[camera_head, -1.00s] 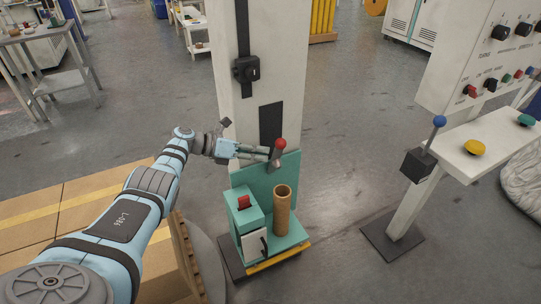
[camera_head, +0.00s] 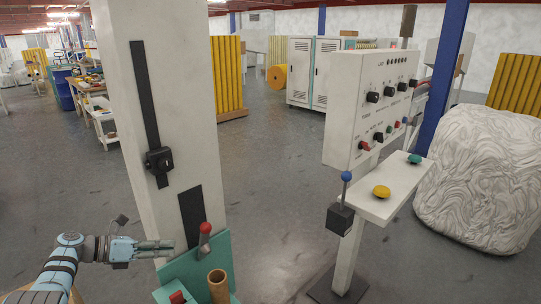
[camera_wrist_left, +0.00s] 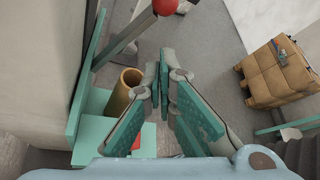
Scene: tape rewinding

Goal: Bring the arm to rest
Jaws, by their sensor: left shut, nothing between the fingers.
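My left arm comes in at the lower left of the head view. Its gripper (camera_head: 160,249) is shut and empty, just left of the red-knobbed lever (camera_head: 204,232) on the teal machine base. In the left wrist view the gripper's fingertips (camera_wrist_left: 163,62) meet with nothing between them. The red knob (camera_wrist_left: 166,6) shows at the top edge there, apart from the fingers. A brown cardboard tube (camera_head: 218,284) stands upright on the teal base, and it also shows left of the fingers in the wrist view (camera_wrist_left: 122,92). My right gripper is in neither view.
A white column (camera_head: 165,90) rises behind the lever. A control panel (camera_head: 372,105) with knobs stands to the right, with a blue-knobbed lever (camera_head: 346,178) and a shelf with yellow and green buttons. A wrapped white bale (camera_head: 480,180) is at far right. Open floor lies between.

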